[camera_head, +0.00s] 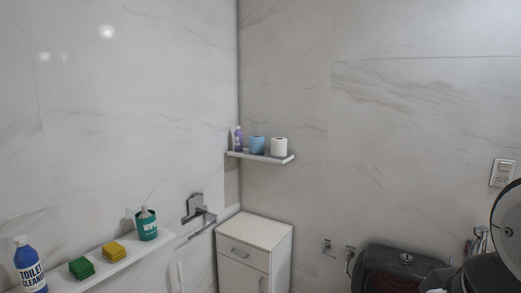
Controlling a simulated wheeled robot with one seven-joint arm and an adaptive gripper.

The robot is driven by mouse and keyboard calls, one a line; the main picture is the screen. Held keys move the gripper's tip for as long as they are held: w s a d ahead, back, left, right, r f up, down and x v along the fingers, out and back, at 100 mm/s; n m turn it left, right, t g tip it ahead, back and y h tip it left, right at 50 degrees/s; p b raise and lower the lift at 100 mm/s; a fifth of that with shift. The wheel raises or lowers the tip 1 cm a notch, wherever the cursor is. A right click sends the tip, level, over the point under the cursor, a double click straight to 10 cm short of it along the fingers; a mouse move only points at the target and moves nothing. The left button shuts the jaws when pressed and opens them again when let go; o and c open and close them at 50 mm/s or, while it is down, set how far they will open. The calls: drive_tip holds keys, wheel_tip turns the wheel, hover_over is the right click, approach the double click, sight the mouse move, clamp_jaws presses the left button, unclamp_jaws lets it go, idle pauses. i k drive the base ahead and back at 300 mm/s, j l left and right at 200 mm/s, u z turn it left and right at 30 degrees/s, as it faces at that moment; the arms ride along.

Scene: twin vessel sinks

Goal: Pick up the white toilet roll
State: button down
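The white toilet roll (279,147) stands upright on a small white wall shelf (262,157) by the room's corner. It is at the right end of the shelf, just right of a blue roll (257,145). A purple bottle (238,138) stands at the shelf's left end. My gripper is not in view, so I cannot see what it holds.
A white cabinet (257,238) stands below the shelf. A dark toilet tank (397,264) is at the lower right. A left ledge (125,257) holds a cleaner bottle (30,266), green sponges (81,267), yellow sponges (113,250) and a wipes tub (146,227).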

sight(278, 145)
drive_tip(key=z, duration=0.25)
drive_tip(key=i+j+z, duration=0.7)
drive_tip(key=k+j, duration=0.05)
drive_tip(key=j, duration=0.05)
